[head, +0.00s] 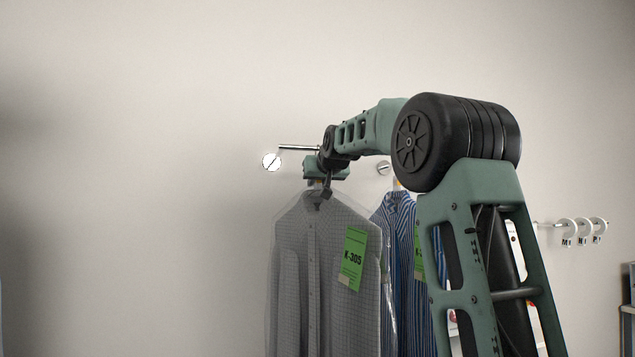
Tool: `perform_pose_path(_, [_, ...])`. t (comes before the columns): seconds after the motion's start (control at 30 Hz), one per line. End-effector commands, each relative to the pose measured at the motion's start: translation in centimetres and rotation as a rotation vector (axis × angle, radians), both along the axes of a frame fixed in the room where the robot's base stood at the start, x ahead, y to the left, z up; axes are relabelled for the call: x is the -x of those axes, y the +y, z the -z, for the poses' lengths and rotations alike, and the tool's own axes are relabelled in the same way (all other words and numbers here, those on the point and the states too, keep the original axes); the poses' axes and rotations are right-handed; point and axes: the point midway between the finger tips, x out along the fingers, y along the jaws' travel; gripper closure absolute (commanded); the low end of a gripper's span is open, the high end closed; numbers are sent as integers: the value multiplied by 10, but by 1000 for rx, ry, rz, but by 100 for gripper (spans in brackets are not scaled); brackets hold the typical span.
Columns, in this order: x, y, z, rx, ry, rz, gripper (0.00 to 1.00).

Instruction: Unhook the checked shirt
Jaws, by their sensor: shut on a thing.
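The checked shirt (310,265) is grey, in a clear cover with a green tag (353,257) reading K-305. It hangs upright on a dark hanger (326,188) at the centre of the head view. My gripper (326,178) is shut at the top of this hanger, just below the rail (297,147). The gripper and wrist hide the hanger's upper part, so I cannot tell whether its hook still rests on the rail.
A blue striped shirt (396,270) with a green tag hangs close to the right, partly behind my arm. White size rings (583,232) hang on another rail at the right. A shelf edge (627,310) shows at far right. The left side is clear wall.

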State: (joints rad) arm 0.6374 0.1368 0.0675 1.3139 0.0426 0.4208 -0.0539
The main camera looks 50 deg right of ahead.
Motion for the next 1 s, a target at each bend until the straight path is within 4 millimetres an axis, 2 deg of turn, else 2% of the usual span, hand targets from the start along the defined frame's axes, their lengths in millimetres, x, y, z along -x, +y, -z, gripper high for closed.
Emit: perform_pose_path(1.0, [0,0,-36,2,-3,0,100])
